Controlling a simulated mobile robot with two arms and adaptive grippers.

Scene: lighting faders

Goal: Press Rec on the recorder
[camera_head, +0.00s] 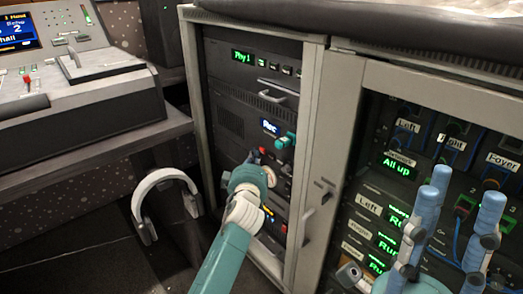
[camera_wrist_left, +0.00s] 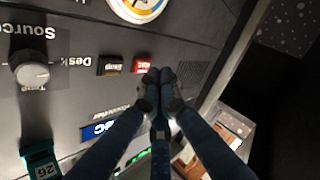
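The recorder is a dark panel in the rack, with a blue display (camera_head: 270,127) reading "Rec" in the head view. In the left wrist view the picture is turned over; the display (camera_wrist_left: 98,130) sits near the "Recorder" label (camera_wrist_left: 118,112). A red button (camera_wrist_left: 141,65) and a dark button (camera_wrist_left: 111,65) with a small label sit side by side. My left gripper (camera_wrist_left: 158,76) is shut and empty, its fingertips right beside the red button; I cannot tell whether they touch it. My right gripper (camera_head: 465,185) is open and empty at the lower right.
A "Source" knob (camera_wrist_left: 30,72) and a teal part (camera_wrist_left: 40,160) are on the panel. A second rack with green displays (camera_head: 397,166) and cables stands at the right. White headphones (camera_head: 166,178) hang left of the rack, under a mixing desk (camera_head: 90,85).

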